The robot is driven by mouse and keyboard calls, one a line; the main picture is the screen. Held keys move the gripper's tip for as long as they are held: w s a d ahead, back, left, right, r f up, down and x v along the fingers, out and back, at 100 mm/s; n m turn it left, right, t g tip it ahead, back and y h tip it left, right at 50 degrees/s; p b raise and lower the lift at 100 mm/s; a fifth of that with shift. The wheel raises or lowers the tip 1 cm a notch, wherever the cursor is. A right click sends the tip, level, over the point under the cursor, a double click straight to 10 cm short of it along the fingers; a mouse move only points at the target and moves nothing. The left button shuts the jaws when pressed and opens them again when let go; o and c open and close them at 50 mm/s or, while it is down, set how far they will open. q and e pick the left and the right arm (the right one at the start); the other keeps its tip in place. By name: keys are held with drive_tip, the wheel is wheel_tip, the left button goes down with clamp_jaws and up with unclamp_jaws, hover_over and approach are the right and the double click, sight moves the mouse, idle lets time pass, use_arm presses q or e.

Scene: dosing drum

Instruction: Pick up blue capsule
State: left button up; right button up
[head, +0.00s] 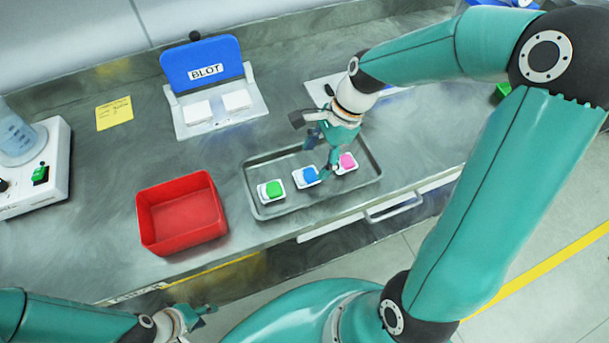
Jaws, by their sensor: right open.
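The blue capsule (310,174) sits in a white holder in the middle of a grey metal tray (262,210). A green capsule (273,189) is to its left and a pink capsule (347,161) to its right, each in its own white holder. My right gripper (325,160) is open and points down over the tray, close beside the blue capsule, between it and the pink one. I cannot tell whether a finger touches the blue capsule. My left gripper (198,314) is low at the bottom left, off the bench and away from the tray; its jaws are too small to read.
An empty red bin (183,212) stands left of the tray. Behind are a blue "BLOT" lid (203,64) with white pads, and a yellow note (114,113). A white device (40,170) with a beaker is at far left. Bare bench lies between bin and BLOT station.

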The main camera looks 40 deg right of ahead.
sight(305, 176)
drive_tip(key=shift+p+x, duration=0.35)
drive_tip(key=shift+x, duration=2.35)
drive_tip(key=shift+w+a, duration=0.1)
drive_tip(key=shift+a, duration=0.05)
drive_tip(key=shift+r, duration=0.1)
drive_tip(key=c, duration=1)
